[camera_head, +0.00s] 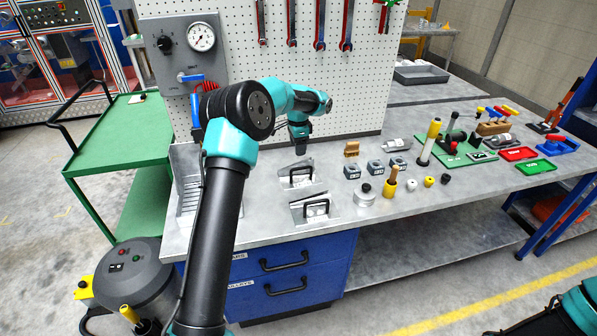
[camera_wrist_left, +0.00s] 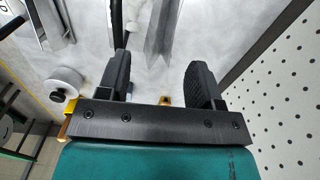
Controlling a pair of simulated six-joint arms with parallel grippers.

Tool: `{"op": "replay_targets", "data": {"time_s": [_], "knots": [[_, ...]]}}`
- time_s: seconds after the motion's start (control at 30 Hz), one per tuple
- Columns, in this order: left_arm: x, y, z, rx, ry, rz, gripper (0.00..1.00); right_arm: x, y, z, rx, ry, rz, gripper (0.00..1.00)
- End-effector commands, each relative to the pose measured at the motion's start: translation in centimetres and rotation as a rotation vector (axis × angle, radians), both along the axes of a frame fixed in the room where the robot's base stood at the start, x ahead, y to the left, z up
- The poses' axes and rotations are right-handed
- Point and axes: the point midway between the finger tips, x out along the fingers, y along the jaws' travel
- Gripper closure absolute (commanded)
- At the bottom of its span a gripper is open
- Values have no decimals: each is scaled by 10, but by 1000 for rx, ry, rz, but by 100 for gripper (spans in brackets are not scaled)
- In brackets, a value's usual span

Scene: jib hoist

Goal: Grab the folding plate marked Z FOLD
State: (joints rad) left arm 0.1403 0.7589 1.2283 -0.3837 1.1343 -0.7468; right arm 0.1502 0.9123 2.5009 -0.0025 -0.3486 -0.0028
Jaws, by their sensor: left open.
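Two bent grey metal plates with black handles lie near the left end of the bench: a rear plate (camera_head: 297,180) and a front plate (camera_head: 322,213). I cannot read a Z FOLD mark on either. My left gripper (camera_head: 301,150) hangs above the bench just behind the rear plate, pointing down and apart from it. In the left wrist view its two fingers (camera_wrist_left: 158,75) are spread with nothing gripped between them. Bent metal (camera_wrist_left: 163,25) shows beyond the fingers there, with more metal at the upper left. My right gripper is out of view.
A pegboard (camera_head: 350,100) with wrenches stands close behind the left gripper, and a gauge panel (camera_head: 183,60) is at left. Small blocks (camera_head: 374,167), a round weight (camera_head: 364,194) and a yellow-topped post (camera_head: 430,142) stand right of the plates. The front right bench is clear.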

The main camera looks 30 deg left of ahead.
Motion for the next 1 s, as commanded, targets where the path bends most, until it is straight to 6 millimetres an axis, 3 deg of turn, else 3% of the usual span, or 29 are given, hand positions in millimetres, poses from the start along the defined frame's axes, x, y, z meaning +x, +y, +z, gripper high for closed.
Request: {"op": "replay_targets", "data": {"time_s": [0.3,0.77,1.0], "knots": [[0,0,-47,1,1,-1,40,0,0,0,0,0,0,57],[0,0,-54,1,-1,-1,40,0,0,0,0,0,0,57],[2,3,-82,0,1,-1,40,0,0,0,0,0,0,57]]}}
